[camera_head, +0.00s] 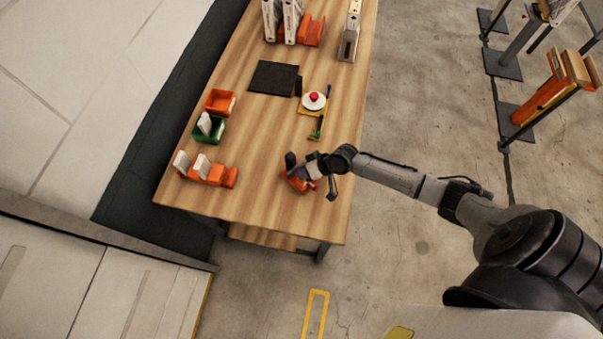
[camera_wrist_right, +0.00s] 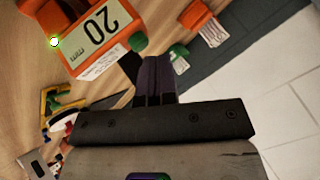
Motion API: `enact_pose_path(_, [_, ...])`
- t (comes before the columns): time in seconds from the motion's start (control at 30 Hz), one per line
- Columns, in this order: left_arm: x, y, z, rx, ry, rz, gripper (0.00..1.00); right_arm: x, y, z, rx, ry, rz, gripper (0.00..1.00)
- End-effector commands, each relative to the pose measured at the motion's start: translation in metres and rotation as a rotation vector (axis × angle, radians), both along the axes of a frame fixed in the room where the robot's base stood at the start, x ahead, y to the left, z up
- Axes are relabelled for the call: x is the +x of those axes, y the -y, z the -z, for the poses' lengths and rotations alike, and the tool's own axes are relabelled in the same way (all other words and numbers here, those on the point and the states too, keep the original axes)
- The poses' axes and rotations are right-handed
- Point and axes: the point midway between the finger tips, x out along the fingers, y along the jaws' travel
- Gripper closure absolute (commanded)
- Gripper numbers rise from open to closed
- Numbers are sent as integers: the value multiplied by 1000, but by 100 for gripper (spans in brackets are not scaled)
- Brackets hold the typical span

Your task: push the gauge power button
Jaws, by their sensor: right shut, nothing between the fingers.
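The orange gauge (camera_head: 300,184) lies near the front right part of the wooden table, partly hidden under my right gripper (camera_head: 298,172) in the head view. In the right wrist view the gauge's display (camera_wrist_right: 95,38) reads "20 mm", and a small pale round button (camera_wrist_right: 54,42) sits on its orange face left of the display. A green knob (camera_wrist_right: 138,41) is at its other side. My right gripper's dark fingers (camera_wrist_right: 158,60) are together and empty, beside the gauge's green-knob end and apart from the button. My left gripper is not in view.
A red button on a white disc (camera_head: 314,100), a black mat (camera_head: 273,78) and boxed filters (camera_head: 291,20) lie farther back. The table's middle is clear.

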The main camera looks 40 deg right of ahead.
Motion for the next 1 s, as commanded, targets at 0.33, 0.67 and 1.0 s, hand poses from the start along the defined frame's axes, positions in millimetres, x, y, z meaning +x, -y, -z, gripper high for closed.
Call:
enact_pose_path(0.33, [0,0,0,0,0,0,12,0,0,0,0,0,0,100])
enact_pose_path(0.67, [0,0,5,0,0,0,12,0,0,5,0,0,0,100])
enact_pose_path(1.0, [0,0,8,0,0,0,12,0,0,9,0,0,0,100])
